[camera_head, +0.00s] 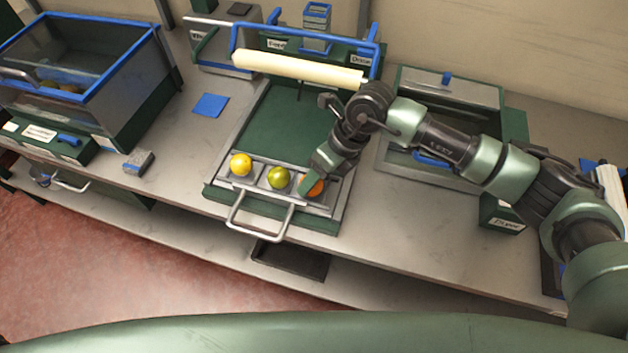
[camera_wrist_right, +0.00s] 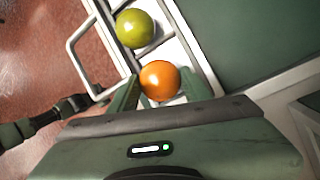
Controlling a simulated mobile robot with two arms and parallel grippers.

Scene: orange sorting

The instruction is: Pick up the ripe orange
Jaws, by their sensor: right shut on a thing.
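The ripe orange (camera_head: 317,188) sits in the right compartment of the tray (camera_head: 330,219), partly hidden behind my right gripper (camera_head: 311,187). In the right wrist view the orange (camera_wrist_right: 160,81) is between the two fingers of my right gripper (camera_wrist_right: 160,90), which is shut on it. A yellow-green fruit (camera_head: 279,178) lies in the middle compartment and also shows in the right wrist view (camera_wrist_right: 136,28). A yellow fruit (camera_head: 241,164) lies in the left compartment.
A metal handle (camera_head: 259,222) sticks out from the tray's front. A glass-sided bin with blue edges (camera_head: 84,70) stands at the left. A cream roller (camera_head: 298,68) spans the back. An open box (camera_head: 440,105) stands behind my right arm. A blue square (camera_head: 210,105) lies on the counter.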

